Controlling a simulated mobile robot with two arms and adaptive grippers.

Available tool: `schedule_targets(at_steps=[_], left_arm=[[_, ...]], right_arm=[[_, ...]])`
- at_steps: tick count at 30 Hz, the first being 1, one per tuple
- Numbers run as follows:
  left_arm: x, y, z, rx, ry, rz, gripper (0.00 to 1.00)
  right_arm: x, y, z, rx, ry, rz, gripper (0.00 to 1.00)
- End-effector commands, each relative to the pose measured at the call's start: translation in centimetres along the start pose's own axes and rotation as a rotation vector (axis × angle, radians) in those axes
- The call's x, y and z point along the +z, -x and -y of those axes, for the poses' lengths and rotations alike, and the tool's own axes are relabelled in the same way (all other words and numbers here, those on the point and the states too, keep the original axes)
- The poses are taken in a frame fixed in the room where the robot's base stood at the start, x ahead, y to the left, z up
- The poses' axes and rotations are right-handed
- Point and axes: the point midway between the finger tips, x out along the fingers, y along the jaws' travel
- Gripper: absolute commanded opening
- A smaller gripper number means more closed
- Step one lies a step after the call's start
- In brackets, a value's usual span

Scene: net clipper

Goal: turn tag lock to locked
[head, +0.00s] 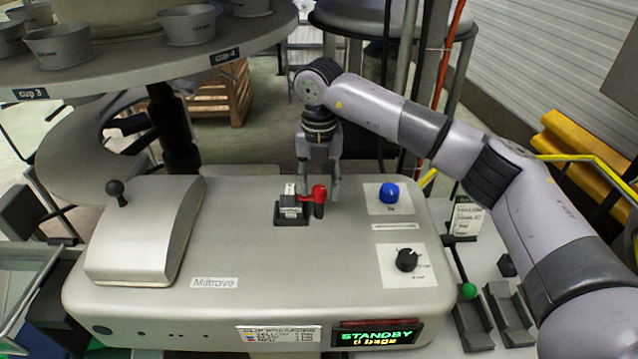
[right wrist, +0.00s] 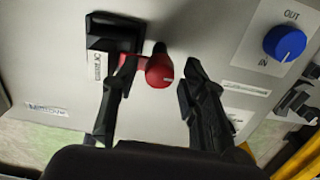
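A red lever (head: 318,195), which looks like the tag lock, stands on top of the grey clipper machine, beside a black block (head: 291,213) with a small label. In the right wrist view the lever's round red end (right wrist: 160,71) lies between my right gripper's fingertips (right wrist: 160,80), with its arm running left toward the black block (right wrist: 113,35). My right gripper (head: 319,190) comes down from behind and is open, one finger on each side of the red end. The left finger is very close to the lever's arm; I cannot tell if they touch. My left gripper is not in view.
A blue knob (head: 389,194) and a black knob (head: 407,260) sit to the right on the machine. A display (head: 377,336) reads STANDBY. A black ball-ended handle (head: 115,188) stands on the left cover. A round table with cups (head: 188,25) is behind left.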

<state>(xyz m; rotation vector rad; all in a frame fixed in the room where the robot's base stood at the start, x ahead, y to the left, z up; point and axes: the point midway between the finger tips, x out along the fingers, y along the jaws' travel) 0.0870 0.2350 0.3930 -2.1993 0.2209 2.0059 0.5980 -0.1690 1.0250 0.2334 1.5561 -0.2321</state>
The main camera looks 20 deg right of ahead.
Motion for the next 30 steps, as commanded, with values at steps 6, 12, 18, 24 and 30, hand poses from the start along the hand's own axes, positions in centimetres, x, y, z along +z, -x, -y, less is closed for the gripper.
schedule_targets(at_steps=[6, 12, 18, 24, 30], left_arm=[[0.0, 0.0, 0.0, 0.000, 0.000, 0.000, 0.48], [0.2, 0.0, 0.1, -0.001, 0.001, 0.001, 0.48], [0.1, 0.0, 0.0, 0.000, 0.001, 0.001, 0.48], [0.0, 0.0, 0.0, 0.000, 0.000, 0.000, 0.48], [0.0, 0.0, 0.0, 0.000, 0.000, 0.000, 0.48]], right_arm=[[-0.1, -0.1, 0.0, -0.001, 0.001, -0.002, 0.45], [0.0, 0.5, 0.0, 0.000, 0.002, 0.000, 0.45], [0.0, 3.8, -0.1, 0.001, 0.002, 0.002, 0.45], [0.1, 8.1, 0.0, 0.000, 0.001, 0.002, 0.45], [0.0, 11.0, -0.1, 0.001, 0.001, 0.000, 0.45]])
